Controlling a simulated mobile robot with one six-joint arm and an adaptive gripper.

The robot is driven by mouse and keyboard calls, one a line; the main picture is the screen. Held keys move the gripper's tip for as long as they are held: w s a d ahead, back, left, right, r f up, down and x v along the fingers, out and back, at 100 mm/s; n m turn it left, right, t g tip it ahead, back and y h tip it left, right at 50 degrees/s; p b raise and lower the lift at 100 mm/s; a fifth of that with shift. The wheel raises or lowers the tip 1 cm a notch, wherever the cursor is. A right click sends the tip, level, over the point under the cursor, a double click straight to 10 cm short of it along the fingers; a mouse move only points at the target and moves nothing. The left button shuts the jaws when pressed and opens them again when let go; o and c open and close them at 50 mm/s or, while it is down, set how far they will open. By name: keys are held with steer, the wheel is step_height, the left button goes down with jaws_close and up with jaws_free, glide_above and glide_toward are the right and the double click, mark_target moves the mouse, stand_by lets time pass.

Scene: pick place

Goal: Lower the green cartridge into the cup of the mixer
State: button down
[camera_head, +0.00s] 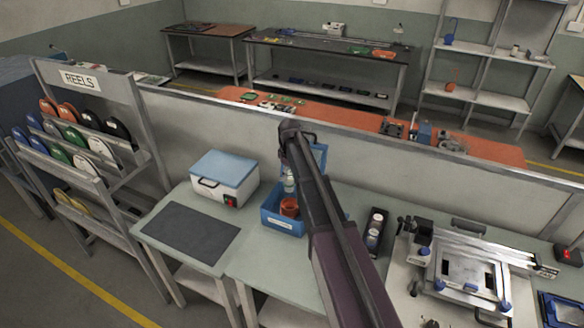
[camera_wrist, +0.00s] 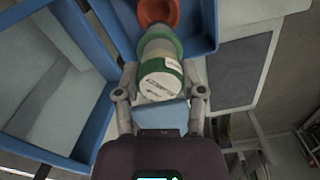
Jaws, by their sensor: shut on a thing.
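The green cartridge (camera_wrist: 162,78) is held between the fingers of my gripper (camera_wrist: 160,92); its pale labelled end faces the wrist camera. The orange cup (camera_wrist: 157,12) shows beyond the cartridge, inside the blue mixer (camera_wrist: 204,30). In the head view the pale body of the cartridge (camera_head: 289,182) hangs above the orange cup (camera_head: 289,207) in the open mixer (camera_head: 283,224). The two look close, but I cannot tell whether the cartridge tip is inside the cup rim. My arm hides part of the mixer and its raised lid; the gripper's fingers are hard to make out there.
A white box with a blue lid (camera_head: 224,178) and a dark mat (camera_head: 190,232) are left of the mixer. A dark holder with jars (camera_head: 375,232) and a metal frame fixture (camera_head: 468,272) are to the right. A low partition wall (camera_head: 220,131) runs behind the bench.

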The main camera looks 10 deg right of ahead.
mark_target(290, 186)
steer(key=shift+w+f, duration=0.1)
stand_by(0.4)
steer(key=shift+f, duration=0.1)
steer(key=shift+f+b, duration=2.85)
steer(key=shift+b, duration=0.25)
steer(key=shift+d+f, duration=0.1)
steer(key=shift+f, duration=0.05)
steer(key=shift+f+b, duration=1.95)
steer(key=shift+b, duration=0.15)
stand_by(0.4)
stand_by(0.3)
steer(key=shift+c, duration=0.6)
jaws_free()
